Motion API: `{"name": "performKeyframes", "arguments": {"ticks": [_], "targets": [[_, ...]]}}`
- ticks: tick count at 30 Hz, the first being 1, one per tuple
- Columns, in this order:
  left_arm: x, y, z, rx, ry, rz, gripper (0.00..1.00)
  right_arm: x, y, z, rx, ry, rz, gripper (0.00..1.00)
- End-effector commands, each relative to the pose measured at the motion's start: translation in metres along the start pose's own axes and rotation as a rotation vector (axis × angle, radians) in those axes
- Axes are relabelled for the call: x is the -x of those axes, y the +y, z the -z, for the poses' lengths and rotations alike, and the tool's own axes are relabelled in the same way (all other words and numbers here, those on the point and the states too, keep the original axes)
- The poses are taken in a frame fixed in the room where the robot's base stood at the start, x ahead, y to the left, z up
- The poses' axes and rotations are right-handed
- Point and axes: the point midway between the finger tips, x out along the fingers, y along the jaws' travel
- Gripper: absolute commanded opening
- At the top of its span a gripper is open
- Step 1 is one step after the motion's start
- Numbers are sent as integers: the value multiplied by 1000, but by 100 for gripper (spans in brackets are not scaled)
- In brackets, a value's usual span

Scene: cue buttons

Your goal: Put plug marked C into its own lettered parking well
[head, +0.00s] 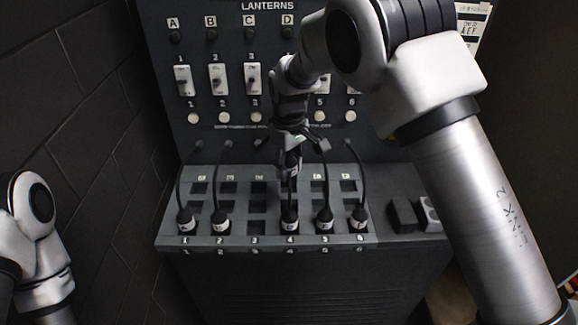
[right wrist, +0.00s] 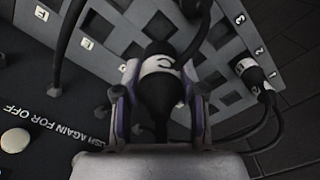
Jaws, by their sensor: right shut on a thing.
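My right gripper (head: 290,160) is over the upper part of the socket board, around the fourth column. In the right wrist view its fingers (right wrist: 165,88) are shut on a black plug with a white band marked C (right wrist: 158,66). The plug's lower body shows between the fingers. In the head view the gripper hides most of it. The grey board (head: 168,240) has rows of square wells, with small letter labels along its upper edge that are too small to read surely. The wells behind the gripper are hidden. Only my left arm's links show at the lower left.
Black corded plugs stand at front numbers 1 (head: 186,222), 2 (head: 220,222), 4 (head: 290,222), 5 (head: 324,222) and 6 (head: 359,220). The front well at 3 (head: 256,228) is empty. Cords arch near the gripper. A switch panel (head: 225,140) rises behind.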

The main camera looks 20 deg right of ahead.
Motion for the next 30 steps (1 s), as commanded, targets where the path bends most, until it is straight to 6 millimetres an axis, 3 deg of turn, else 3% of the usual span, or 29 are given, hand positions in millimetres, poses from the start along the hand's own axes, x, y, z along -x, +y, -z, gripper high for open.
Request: {"name": "performKeyframes", "arguments": {"ticks": [19, 30], "targets": [[39, 0, 0, 0, 0, 0, 40, 42, 0, 0, 0, 0, 0, 3], [39, 0, 0, 0, 0, 0, 40, 43, 0, 0, 0, 0, 0, 3]]}}
